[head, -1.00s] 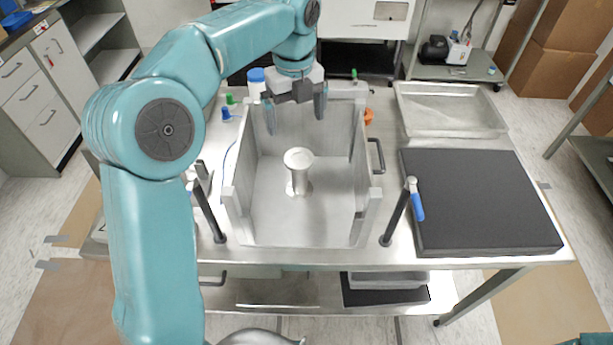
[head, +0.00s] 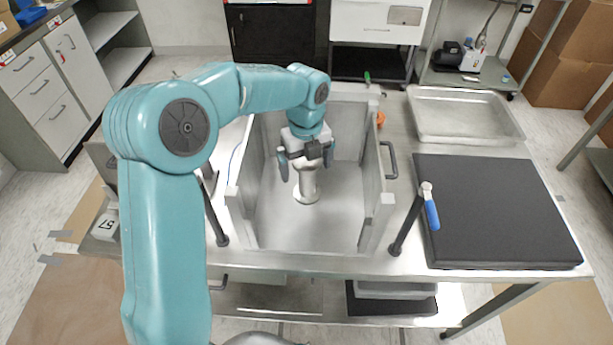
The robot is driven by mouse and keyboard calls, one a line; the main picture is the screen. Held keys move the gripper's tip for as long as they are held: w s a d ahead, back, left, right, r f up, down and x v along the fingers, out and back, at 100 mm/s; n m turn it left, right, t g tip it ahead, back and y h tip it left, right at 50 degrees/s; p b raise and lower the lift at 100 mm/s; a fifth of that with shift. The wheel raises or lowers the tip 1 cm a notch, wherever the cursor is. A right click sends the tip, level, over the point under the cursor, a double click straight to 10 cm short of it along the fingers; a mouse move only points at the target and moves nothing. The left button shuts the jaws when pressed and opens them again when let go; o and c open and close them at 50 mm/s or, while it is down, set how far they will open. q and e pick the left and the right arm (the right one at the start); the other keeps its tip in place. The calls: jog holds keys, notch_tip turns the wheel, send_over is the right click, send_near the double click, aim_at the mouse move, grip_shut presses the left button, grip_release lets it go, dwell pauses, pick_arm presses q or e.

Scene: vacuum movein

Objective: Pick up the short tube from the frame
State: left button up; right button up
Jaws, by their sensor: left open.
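The short tube (head: 306,187) is a pale metal piece with a flanged foot. It stands upright on the floor of the grey metal frame (head: 278,228), an open-fronted box on the steel table. My left gripper (head: 306,166) is inside the frame, directly at the top of the tube. Its dark fingers are open and appear to straddle the tube's upper part; whether they touch it cannot be told. My right gripper is not in view.
The frame's walls rise left, right and behind the tube. Two black posts stand at its front corners, the right one (head: 407,222) with a blue-handled lever. A black pad (head: 495,210) and an empty metal tray (head: 465,115) lie to the right.

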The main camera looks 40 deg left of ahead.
pick_arm(q)
jog(key=f, duration=0.3)
jog(key=shift+w+f, duration=0.3)
jog(key=shift+w, duration=0.05)
jog(key=shift+s, duration=0.2)
jog(key=shift+c, duration=0.9)
jog(key=shift+w, duration=0.15)
jog(key=c, duration=1.5)
jog(key=shift+r, duration=0.1)
jog(key=shift+c, duration=0.2)
